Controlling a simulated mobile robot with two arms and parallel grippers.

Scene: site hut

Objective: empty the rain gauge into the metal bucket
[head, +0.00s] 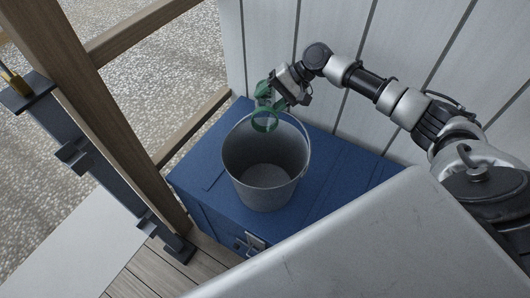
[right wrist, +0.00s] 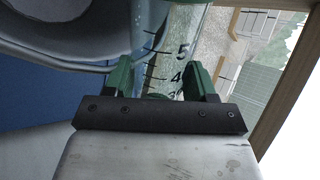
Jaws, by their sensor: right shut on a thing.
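The metal bucket (head: 266,183) stands upright on a blue chest, open at the top; its grey floor shows. My right gripper (head: 270,95) is shut on the rain gauge (head: 265,124) above the bucket's far rim. The gauge's round green rim is tipped toward the bucket's mouth. In the right wrist view the clear gauge (right wrist: 167,62), with black scale marks and numbers, sits between my fingers (right wrist: 163,82). The bucket (right wrist: 95,50) shows at upper left there. I cannot tell how much water is in the gauge. My left gripper is not in view.
The blue chest (head: 345,165) has free room right of the bucket. A white plank wall (head: 300,50) stands close behind. A wooden post (head: 100,110) and rails are at left. A pale grey surface (head: 385,250) fills the lower right.

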